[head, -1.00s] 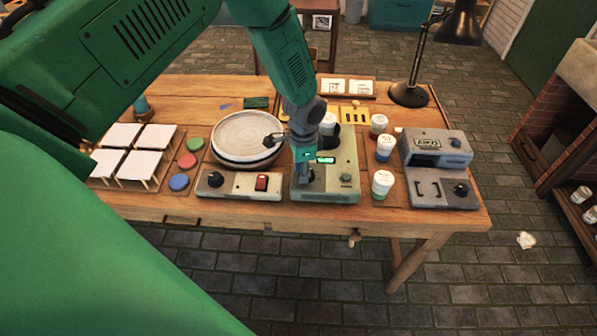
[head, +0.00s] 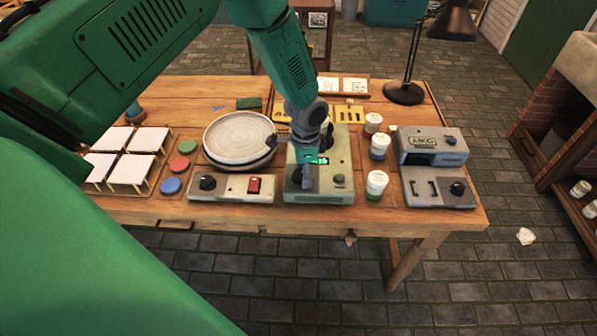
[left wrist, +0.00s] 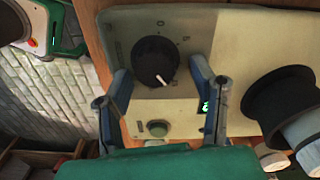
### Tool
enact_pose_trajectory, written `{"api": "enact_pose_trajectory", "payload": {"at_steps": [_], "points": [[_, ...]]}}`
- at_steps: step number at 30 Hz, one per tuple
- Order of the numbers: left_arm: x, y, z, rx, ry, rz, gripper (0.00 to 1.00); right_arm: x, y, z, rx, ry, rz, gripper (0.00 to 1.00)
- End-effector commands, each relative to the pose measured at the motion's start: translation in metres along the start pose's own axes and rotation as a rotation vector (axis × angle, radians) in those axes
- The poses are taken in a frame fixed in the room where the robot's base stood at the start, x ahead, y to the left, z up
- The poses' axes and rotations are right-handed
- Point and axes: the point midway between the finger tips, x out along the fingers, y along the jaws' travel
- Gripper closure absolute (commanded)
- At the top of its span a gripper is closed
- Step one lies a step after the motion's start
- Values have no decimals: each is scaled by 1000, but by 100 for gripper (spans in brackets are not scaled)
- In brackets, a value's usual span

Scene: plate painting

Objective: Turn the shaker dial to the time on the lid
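The shaker (head: 343,160) is a pale green-grey box at the middle of the table's front. In the left wrist view its black dial (left wrist: 155,62) has a white pointer mark aimed toward the lower right. A green-lit display (head: 322,161) and a round green button (left wrist: 157,128) are on the same panel; the digits are too small to read surely. My left gripper (left wrist: 159,78) is open, with one finger on each side of the dial and gaps visible. My right gripper is not in view. White-lidded jars (head: 377,180) stand right of the shaker; their lid print is unreadable.
A control box (head: 232,187) with a knob and red switch sits left of the shaker, before a round plate (head: 240,136). A grey machine (head: 433,165) stands right of the jars. White tiles (head: 131,170) and colour pots (head: 179,164) lie at left.

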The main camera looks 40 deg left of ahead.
Motion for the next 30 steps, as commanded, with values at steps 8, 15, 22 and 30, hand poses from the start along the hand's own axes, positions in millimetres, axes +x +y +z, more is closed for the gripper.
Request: {"api": "enact_pose_trajectory", "payload": {"at_steps": [8, 15, 22, 30], "points": [[-8, -2, 7, -2, 3, 2, 49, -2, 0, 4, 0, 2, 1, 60], [-52, -3, 1, 0, 1, 2, 49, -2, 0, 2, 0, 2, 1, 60], [-97, -1, -6, 2, -4, 0, 49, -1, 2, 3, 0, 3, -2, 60], [-116, -2, -8, 3, -6, 4, 49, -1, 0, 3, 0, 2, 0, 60]]}}
